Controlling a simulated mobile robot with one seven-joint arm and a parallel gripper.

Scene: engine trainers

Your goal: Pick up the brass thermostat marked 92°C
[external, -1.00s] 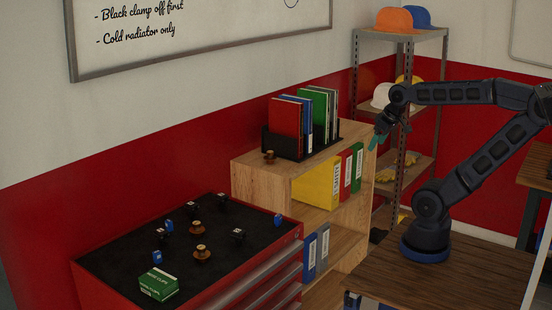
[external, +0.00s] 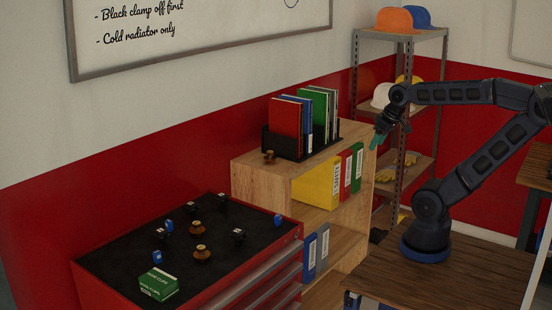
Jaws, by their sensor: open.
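Two brass thermostats stand on the dark top of the red tool cabinet, one nearer the back (external: 196,229) and one nearer the front (external: 202,254). A third brass thermostat (external: 269,157) sits on the wooden shelf unit, at the left of the book rack. Their markings are too small to read, so I cannot tell which is marked 92°C. My gripper (external: 376,142), with teal fingertips, is open and empty. It hangs in the air at the right end of the shelf unit, well away from all three thermostats.
The red cabinet top (external: 115,262) also holds several black clamps, several blue pieces and a green box (external: 158,284). A book rack (external: 290,152) stands on the wooden shelf unit (external: 244,178). A metal rack (external: 398,124) with helmets stands behind my arm.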

